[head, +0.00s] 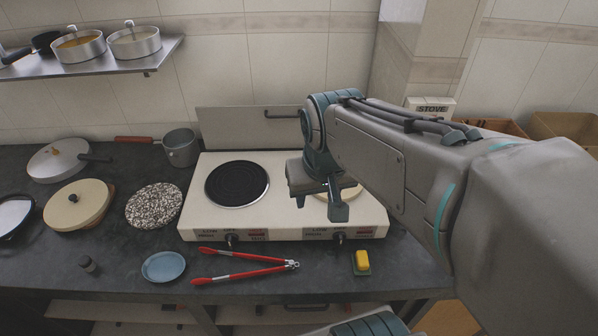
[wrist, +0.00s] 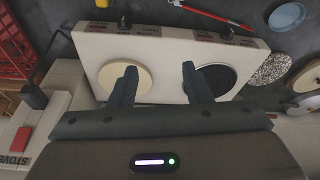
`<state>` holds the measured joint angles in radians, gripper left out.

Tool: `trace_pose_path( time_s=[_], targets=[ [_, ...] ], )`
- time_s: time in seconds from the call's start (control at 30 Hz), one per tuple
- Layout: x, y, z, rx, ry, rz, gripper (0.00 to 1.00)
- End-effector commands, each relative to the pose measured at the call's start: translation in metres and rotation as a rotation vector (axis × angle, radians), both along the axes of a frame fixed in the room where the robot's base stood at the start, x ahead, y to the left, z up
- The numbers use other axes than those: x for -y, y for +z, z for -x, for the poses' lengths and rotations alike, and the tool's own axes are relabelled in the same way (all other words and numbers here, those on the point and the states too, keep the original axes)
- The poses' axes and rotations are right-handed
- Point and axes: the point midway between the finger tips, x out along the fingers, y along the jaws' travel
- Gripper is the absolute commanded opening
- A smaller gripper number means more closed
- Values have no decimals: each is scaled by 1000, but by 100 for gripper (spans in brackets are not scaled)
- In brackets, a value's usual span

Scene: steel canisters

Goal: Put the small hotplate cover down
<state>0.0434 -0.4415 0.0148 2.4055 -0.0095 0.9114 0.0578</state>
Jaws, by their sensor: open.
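The small hotplate cover is a plain cream disc lying over the right-hand burner of the white two-burner stove (head: 285,223). In the head view it is mostly hidden behind my gripper (head: 325,200), with only part of its cream edge showing. In the wrist view the cover (wrist: 118,80) shows more fully, flat on the stove top. My gripper (wrist: 159,72) is open, with nothing between its fingers. It hangs above the stove, one finger overlapping the cover's edge in the wrist view and the other overlapping the uncovered black burner (wrist: 213,82). I cannot tell the exact height.
Red tongs (head: 245,272), a blue dish (head: 164,266) and a yellow sponge (head: 362,262) lie along the counter front. A speckled round mat (head: 154,205), a saucepan (head: 181,147) and lidded pans (head: 76,204) stand left. A grey panel (head: 250,127) rises behind the stove.

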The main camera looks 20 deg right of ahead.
Motion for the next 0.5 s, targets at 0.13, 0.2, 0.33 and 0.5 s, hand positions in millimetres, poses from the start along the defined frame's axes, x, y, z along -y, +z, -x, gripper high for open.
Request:
trace_pose_path(
  time_s=[0.13,0.2,0.33,0.5],
  targets=[
    [-8,-7,25,19,64,2,44],
    [-8,-9,31,23,80,3,44],
    [-9,-11,35,25,92,3,44],
    [-9,-11,35,24,91,3,44]
  ],
)
